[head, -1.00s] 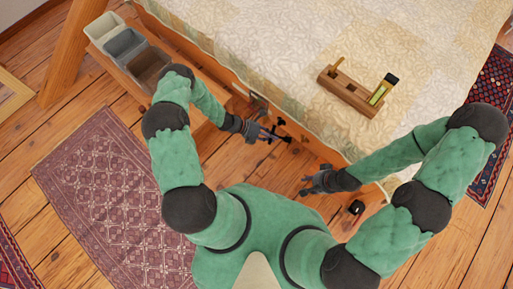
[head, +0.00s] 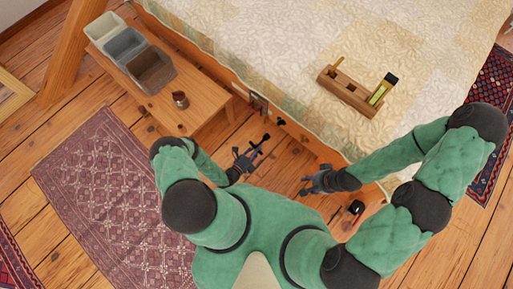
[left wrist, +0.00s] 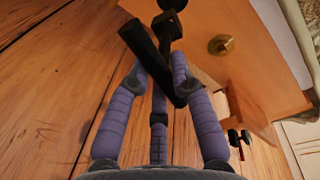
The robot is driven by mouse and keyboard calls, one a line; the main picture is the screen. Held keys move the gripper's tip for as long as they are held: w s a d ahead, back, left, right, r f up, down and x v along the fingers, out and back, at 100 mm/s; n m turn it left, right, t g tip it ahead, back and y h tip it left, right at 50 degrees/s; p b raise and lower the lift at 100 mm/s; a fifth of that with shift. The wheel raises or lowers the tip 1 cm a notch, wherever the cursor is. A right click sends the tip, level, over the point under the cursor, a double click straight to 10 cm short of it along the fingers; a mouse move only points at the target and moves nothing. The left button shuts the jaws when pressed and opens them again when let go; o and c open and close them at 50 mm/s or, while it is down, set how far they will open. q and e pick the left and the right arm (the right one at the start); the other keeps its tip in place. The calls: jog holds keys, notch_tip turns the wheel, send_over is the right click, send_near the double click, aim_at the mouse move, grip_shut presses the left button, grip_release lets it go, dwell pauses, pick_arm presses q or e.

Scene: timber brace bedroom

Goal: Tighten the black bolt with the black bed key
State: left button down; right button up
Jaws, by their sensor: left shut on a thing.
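My left gripper (head: 246,158) is shut on the black bed key (head: 264,140), just out from the side of the bed. In the left wrist view the key (left wrist: 150,50) is a dark bar with a crosspiece and a rounded end, slanting between the purple fingers of the left gripper (left wrist: 160,70). A small dark spot on the bed rail (head: 281,122) may be the black bolt; I cannot be sure. The key is apart from that spot. My right gripper (head: 314,183) is empty by the bed's side, and its fingers are too small to read.
A low wooden bench (head: 205,98) holds several bins (head: 150,70) and a small jar (head: 180,99). A wooden holder (head: 350,91) lies on the bed. A small black object (head: 356,208) is on the floor. The left wrist view shows a brass disc (left wrist: 221,45) on wood.

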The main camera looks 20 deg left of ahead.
aim_at(267, 135)
pick_arm(q)
jog(key=w+d+m+t+y, duration=0.1)
jog(key=w+d+m, duration=0.1)
jog(key=w+m, duration=0.7)
jog(key=m, duration=0.5)
jog(key=shift+w+d+t, duration=0.2)
jog(key=shift+w+t, duration=0.2)
dwell(2.2)
jog(key=shift+s+a+n, duration=0.1)
jog(key=shift+s+n, duration=0.1)
jog(key=shift+n, duration=0.3)
jog(key=shift+s, duration=0.1)
jog(key=shift+a+p+v, duration=0.1)
jog(key=shift+a+v, duration=0.05)
jog(key=shift+v, duration=1.3)
jog(key=shift+a+p+v, duration=0.1)
jog(key=shift+a+v, duration=0.1)
jog(key=shift+v, duration=1.25)
jog(key=shift+a+p+v, duration=0.1)
jog(key=shift+a+v, duration=0.05)
jog(key=shift+v, duration=1.3)
